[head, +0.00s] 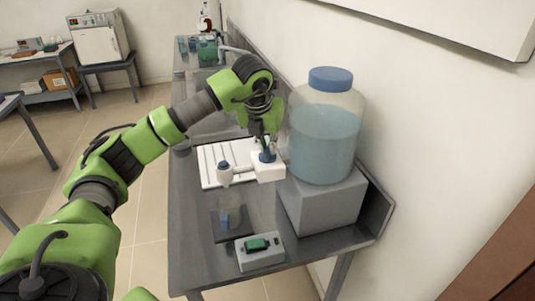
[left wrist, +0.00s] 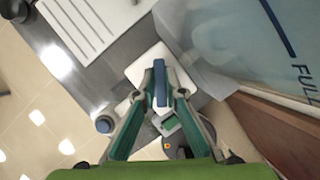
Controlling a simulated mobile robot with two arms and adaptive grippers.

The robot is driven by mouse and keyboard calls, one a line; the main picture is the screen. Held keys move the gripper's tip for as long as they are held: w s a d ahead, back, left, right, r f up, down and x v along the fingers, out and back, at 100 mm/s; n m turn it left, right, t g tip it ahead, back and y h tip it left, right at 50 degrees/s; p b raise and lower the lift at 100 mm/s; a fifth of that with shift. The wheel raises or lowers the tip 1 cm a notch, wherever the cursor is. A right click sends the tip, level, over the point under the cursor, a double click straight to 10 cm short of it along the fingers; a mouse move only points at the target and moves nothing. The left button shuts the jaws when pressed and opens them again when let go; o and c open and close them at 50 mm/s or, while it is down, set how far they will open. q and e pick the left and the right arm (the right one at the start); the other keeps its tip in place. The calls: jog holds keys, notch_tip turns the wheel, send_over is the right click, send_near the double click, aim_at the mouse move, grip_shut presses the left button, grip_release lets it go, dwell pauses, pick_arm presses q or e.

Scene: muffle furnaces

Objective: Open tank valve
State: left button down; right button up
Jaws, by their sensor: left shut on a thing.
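The tank (head: 324,140) is a large clear container of bluish liquid with a blue lid, standing on a grey block. It also shows at the right in the left wrist view (left wrist: 240,38). A white valve body (head: 270,174) is at its lower left, with a spout (head: 224,174) reaching left. My left gripper (head: 264,142) comes from above and is shut on the blue valve handle (head: 267,156). In the left wrist view the handle (left wrist: 160,84) stands between the two fingers (left wrist: 160,78). My right gripper is not in view.
A clear beaker (head: 230,208) stands on a dark plate below the spout. A white ribbed tray (head: 207,167) lies behind the valve. The wall is close on the right.

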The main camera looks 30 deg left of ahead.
pick_arm(q)
jog(key=m+h+b, duration=0.1)
jog(key=m, duration=0.1)
jog(key=shift+m, duration=0.4)
jog(key=m+h, duration=0.1)
jog(key=m, duration=0.1)
jog(key=shift+m, duration=0.3)
jog(key=m+h, duration=0.1)
jog(key=m, duration=0.1)
jog(key=shift+r+m, duration=0.1)
jog(key=shift+m, duration=0.2)
jog(key=shift+m+g+h+p, duration=0.4)
jog(key=shift+m+h, duration=0.2)
jog(key=shift+m, duration=0.9)
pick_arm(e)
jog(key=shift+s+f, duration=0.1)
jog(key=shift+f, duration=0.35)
pick_arm(q)
jog(key=c, duration=2.4)
grip_release()
